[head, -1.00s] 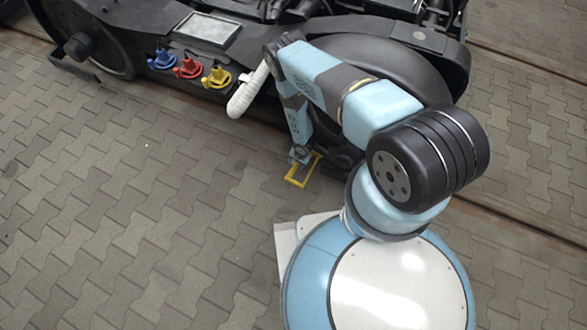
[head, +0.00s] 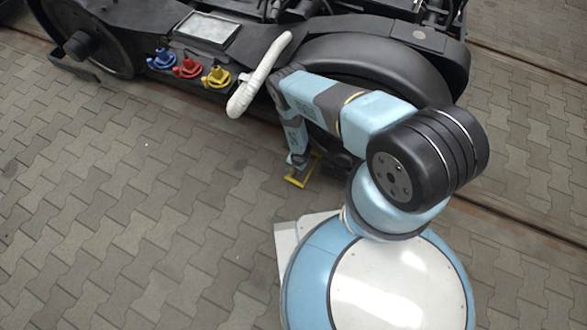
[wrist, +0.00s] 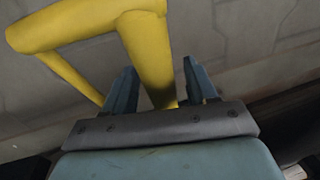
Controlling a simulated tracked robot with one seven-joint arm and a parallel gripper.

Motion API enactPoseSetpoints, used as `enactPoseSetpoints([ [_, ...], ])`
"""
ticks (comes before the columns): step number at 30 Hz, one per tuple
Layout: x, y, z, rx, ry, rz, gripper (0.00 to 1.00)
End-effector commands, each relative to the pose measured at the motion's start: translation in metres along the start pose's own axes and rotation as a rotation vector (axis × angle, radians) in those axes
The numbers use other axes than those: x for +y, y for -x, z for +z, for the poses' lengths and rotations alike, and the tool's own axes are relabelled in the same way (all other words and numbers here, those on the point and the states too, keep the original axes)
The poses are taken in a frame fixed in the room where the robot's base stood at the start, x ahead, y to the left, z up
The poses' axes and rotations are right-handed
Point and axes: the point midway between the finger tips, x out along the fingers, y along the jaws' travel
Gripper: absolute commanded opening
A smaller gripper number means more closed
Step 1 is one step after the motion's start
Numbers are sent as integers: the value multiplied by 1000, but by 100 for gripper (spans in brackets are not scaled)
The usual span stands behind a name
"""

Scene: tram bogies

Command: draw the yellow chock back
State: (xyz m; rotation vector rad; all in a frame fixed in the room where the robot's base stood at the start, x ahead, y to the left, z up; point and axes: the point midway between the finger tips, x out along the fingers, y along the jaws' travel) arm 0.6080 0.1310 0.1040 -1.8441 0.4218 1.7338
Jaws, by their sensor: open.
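The yellow chock (head: 298,182) shows as a yellow frame low by the paving, beside the bogie wheel at the right. Its inner part is hidden behind my arm and in the shadow of the wheel. In the wrist view its yellow bar (wrist: 150,55) runs down between my two fingers, with a cross bar beyond the fingertips. My gripper (wrist: 158,72) is open, one finger on each side of the bar. I cannot tell whether either finger touches it.
A white hose (head: 258,78) hangs from the bogie frame (head: 330,28) just left of my arm. Blue (head: 161,60), red (head: 187,67) and yellow (head: 216,77) fittings sit along the frame. A rail (head: 510,222) runs beneath. The paving (head: 130,220) at the left is clear.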

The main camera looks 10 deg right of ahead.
Motion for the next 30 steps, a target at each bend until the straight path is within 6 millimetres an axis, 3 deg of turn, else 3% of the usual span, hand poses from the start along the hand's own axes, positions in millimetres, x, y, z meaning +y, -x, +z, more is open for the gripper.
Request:
enactPoseSetpoints([
  [2,0,0,0,0,0,0,55],
  [19,0,0,0,0,-1,0,0],
  [30,-8,-2,0,1,-4,-3,0],
])
